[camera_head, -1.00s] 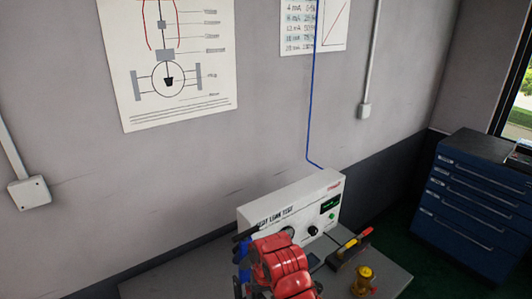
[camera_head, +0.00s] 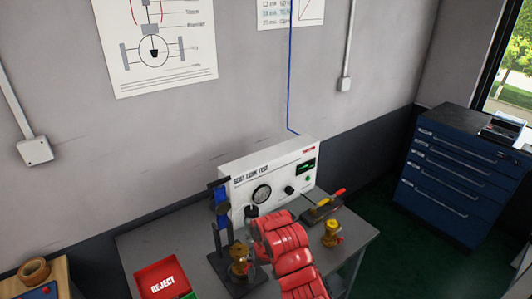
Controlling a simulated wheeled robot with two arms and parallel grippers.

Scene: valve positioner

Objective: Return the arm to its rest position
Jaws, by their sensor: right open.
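My right arm, with red segments, reaches in from the bottom and ends over the grey bench (camera_head: 160,241). My right gripper (camera_head: 252,243) is open at its end, small and partly hidden by the red wrist. It is close beside a brass valve body (camera_head: 239,256) in a dark stand with a blue clamp (camera_head: 221,199). I see nothing held in it. Whether its fingers touch the valve is hard to tell. My left gripper is not in view.
The white seat leak tester (camera_head: 242,181) stands behind the arm. A second brass valve part (camera_head: 332,234) and a tool with a red and yellow handle (camera_head: 325,203) lie right. A red REJECT tray (camera_head: 161,272) is left. A blue drawer cabinet (camera_head: 455,180) stands far right.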

